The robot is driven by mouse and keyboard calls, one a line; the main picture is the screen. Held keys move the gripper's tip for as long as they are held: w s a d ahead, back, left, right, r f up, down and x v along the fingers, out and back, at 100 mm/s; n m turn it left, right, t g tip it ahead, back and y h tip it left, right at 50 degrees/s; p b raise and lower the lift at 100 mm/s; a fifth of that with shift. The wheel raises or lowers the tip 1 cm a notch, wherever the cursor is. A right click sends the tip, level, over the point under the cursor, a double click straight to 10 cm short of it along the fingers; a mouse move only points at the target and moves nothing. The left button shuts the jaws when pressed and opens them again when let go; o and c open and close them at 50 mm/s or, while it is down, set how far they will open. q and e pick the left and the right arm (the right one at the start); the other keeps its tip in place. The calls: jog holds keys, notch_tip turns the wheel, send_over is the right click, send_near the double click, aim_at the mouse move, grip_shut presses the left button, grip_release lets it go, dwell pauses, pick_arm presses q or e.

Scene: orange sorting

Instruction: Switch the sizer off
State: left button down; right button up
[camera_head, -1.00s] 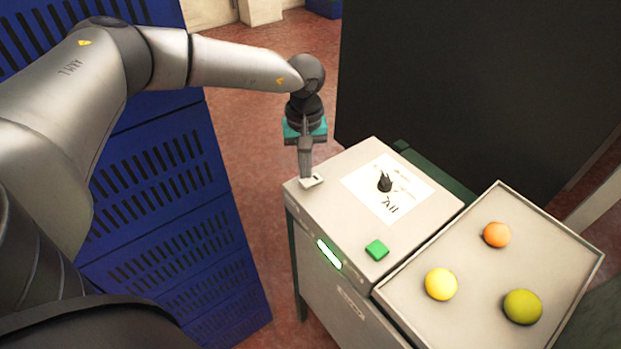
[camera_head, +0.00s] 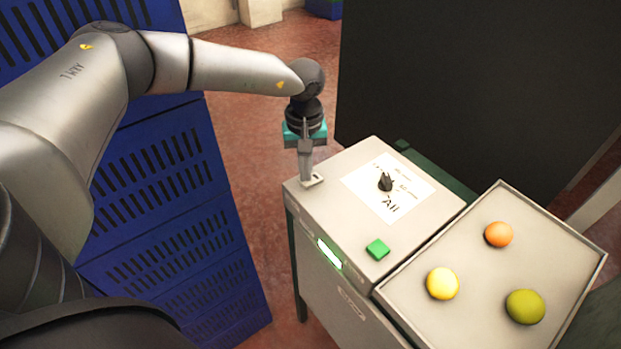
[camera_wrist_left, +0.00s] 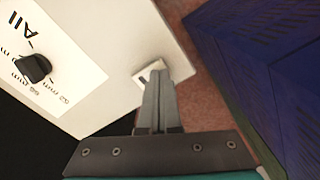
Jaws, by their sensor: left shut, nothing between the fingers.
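The sizer is a grey box (camera_head: 335,205) with a black knob (camera_head: 385,182) on a white label marked "All". A green button (camera_head: 377,249) is on its top, and a display (camera_head: 329,254) glows green on its front. A small pale switch plate (camera_head: 317,180) with a dark part sits at the top's left corner; it also shows in the left wrist view (camera_wrist_left: 142,76). My left gripper (camera_head: 306,182) points down, shut and empty, its tips at the switch, partly covering it. I cannot tell whether they touch it. My right gripper is not in view.
A grey tray (camera_head: 450,235) at the right holds an orange fruit (camera_head: 499,234), a yellow one (camera_head: 442,283) and a green one (camera_head: 525,307). Stacked blue crates (camera_head: 165,215) stand left of the sizer. A large dark panel (camera_head: 470,90) rises behind it.

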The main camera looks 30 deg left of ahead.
pick_arm(q)
jog(key=shift+s+f+b, duration=0.1)
jog(key=shift+f+b, duration=0.2)
jog(key=shift+f, duration=0.2)
jog(key=shift+r, duration=0.15)
jog(key=shift+r+p, duration=0.55)
jog(key=shift+p, duration=0.1)
notch_tip(320, 180, up, 6)
jog(key=p, duration=0.4)
jog(key=shift+f, duration=0.1)
